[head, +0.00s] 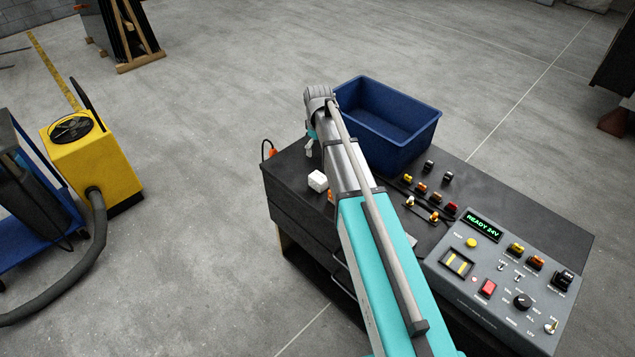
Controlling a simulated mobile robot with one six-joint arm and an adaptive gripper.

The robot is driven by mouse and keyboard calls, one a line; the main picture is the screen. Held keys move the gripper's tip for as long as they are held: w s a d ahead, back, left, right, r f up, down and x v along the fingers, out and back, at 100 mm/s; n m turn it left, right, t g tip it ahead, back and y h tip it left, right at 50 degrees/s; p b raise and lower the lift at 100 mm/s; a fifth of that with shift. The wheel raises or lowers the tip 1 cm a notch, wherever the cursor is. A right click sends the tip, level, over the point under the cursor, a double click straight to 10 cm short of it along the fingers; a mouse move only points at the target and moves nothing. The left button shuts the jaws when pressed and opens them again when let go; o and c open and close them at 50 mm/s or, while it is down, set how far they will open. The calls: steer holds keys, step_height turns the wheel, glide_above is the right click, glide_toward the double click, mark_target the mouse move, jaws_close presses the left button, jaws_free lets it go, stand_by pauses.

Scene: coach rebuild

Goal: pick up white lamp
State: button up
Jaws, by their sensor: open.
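A white block-like piece (318,181) lies on the dark bench top, left of my arm. I cannot tell whether it is the white lamp. Several small lamp-like parts stand right of my arm, with amber, red and dark caps; two nearer ones, a left one (409,201) and a right one (433,216), look pale with orange. My gripper (310,148) hangs at the far left of the bench, beyond the white piece and apart from it. It is mostly hidden behind my arm; it is open, and I see nothing held in it.
A blue open bin (435,118), looking empty, stands at the bench's back. A grey control panel (440,275) with switches and a "READY 24V" display fills the near right. An orange item (268,149) sits at the left edge. A yellow machine (95,160) with a hose stands on the floor.

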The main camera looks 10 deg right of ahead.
mark_target(318, 177)
steer(key=shift+f+b, duration=4.2)
steer(key=shift+f, duration=0.05)
steer(key=shift+f, duration=0.1)
steer(key=shift+f+b, duration=2.5)
steer(key=shift+b, duration=0.1)
steer(key=shift+s, duration=0.1)
steer(key=c, duration=1.2)
steer(key=shift+r, duration=0.1)
steer(key=shift+c, duration=0.2)
